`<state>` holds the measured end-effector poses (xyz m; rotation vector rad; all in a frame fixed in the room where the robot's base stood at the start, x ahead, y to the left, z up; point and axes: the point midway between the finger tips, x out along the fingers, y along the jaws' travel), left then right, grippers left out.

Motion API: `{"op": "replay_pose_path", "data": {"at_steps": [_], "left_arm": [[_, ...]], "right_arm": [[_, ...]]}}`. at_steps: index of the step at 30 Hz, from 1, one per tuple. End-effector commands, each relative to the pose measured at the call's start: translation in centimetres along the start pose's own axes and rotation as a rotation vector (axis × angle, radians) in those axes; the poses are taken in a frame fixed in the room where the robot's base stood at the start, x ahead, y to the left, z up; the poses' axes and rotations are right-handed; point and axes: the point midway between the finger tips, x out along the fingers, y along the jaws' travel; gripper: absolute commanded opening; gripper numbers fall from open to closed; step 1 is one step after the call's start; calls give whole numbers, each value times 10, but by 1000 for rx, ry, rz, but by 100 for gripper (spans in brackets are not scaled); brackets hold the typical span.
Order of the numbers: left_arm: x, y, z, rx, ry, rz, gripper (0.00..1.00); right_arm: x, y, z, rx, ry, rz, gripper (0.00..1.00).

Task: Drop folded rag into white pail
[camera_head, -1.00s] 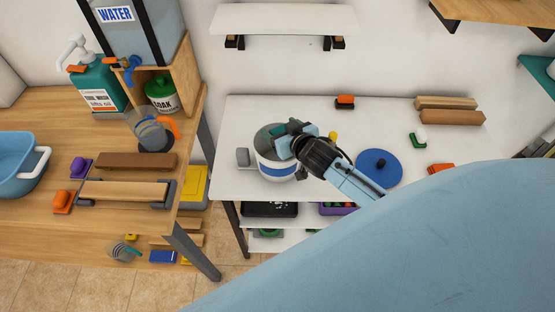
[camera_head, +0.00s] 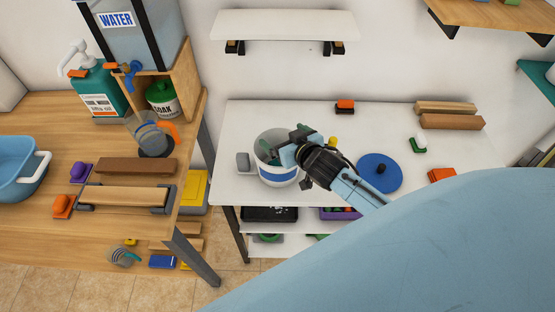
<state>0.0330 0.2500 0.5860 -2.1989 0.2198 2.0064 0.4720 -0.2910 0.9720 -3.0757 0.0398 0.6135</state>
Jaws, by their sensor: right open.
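The white pail (camera_head: 278,179) with a blue band stands upright on the white table, left of its middle. My right gripper (camera_head: 290,150) is over the right side of the pail's mouth, with its jaws open. A dark greenish patch (camera_head: 271,149) shows inside the pail's mouth beside the gripper. I cannot tell for certain whether it is the folded rag or the shaded inside of the pail. The gripper hides the right part of the opening. My left gripper is not in view.
A blue round lid (camera_head: 379,174) lies right of the pail on the white table (camera_head: 225,185). Orange and green-white brushes and wooden blocks (camera_head: 450,122) lie farther right. A wooden bench (camera_head: 30,225) stands left.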

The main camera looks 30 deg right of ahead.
Motion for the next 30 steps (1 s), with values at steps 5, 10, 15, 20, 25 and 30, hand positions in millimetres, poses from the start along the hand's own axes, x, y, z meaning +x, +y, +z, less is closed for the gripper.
{"op": "replay_pose_path", "data": {"at_steps": [5,10,15,20,25,30], "left_arm": [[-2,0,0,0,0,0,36],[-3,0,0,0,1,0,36],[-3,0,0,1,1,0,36],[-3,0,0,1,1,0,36],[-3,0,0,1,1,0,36],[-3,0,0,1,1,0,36]], "right_arm": [[-40,0,1,1,-2,-1,98],[-75,0,1,1,-2,-1,98],[-99,0,0,1,0,0,98],[-110,0,0,0,0,0,98],[-112,0,-1,0,1,0,98],[-112,0,0,0,1,0,98]]}}
